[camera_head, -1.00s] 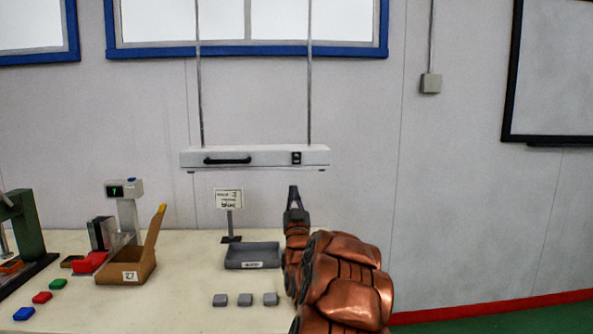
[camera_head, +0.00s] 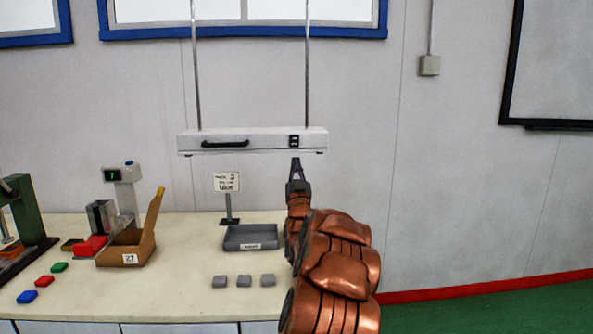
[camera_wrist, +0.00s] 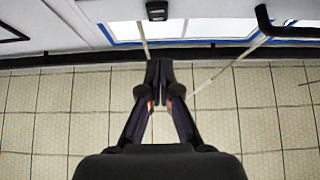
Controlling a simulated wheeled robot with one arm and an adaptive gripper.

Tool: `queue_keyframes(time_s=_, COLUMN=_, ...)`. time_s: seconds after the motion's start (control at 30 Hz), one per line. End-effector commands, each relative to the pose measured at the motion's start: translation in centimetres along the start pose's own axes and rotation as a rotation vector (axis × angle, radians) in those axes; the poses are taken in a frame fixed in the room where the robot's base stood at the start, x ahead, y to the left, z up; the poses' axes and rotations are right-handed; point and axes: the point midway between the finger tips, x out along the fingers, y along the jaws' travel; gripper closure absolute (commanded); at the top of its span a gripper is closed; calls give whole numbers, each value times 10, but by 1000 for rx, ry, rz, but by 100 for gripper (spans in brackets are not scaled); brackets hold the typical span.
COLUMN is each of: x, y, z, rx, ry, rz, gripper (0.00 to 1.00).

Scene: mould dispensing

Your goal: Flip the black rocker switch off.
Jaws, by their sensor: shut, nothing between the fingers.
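The black rocker switch (camera_head: 294,141) sits on the front of a white hanging bar fixture (camera_head: 262,142), near its right end. It also shows in the wrist view (camera_wrist: 157,10) at the top, ahead of the fingertips. My gripper (camera_head: 295,162) is shut and empty, pointing up just below the switch in the head view. In the wrist view its fingertips (camera_wrist: 158,66) are together, with a gap between them and the switch. Which side of the rocker is pressed is too small to tell.
A black handle (camera_head: 225,143) is on the left of the fixture, which hangs on two rods. Below, the table holds a grey tray (camera_head: 230,243), a sign on a stand (camera_head: 227,182), an open cardboard box (camera_head: 112,254) and several small blocks.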

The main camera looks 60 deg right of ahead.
Motion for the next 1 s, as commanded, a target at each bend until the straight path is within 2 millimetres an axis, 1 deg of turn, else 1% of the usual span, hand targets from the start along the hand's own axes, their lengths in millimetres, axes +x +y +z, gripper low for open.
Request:
queue_keyframes(time_s=0.03, x=8, y=0, z=-3, rx=-1, ry=4, rz=0, gripper=100)
queue_keyframes(time_s=0.1, x=16, y=0, z=-3, rx=-1, ry=6, rz=0, gripper=100)
queue_keyframes(time_s=0.37, x=43, y=-1, z=-1, rx=-1, ry=2, rz=-1, gripper=100)
queue_keyframes(time_s=0.53, x=62, y=-1, z=-3, rx=-2, ry=5, rz=-1, gripper=100)
queue_keyframes(time_s=0.7, x=70, y=0, z=12, rx=-1, ry=-3, rz=-1, gripper=100)
queue_keyframes(time_s=0.83, x=78, y=0, z=16, rx=-2, ry=3, rz=0, gripper=100)
queue_keyframes(time_s=1.0, x=84, y=-1, z=25, rx=0, ry=0, rz=-1, gripper=100)
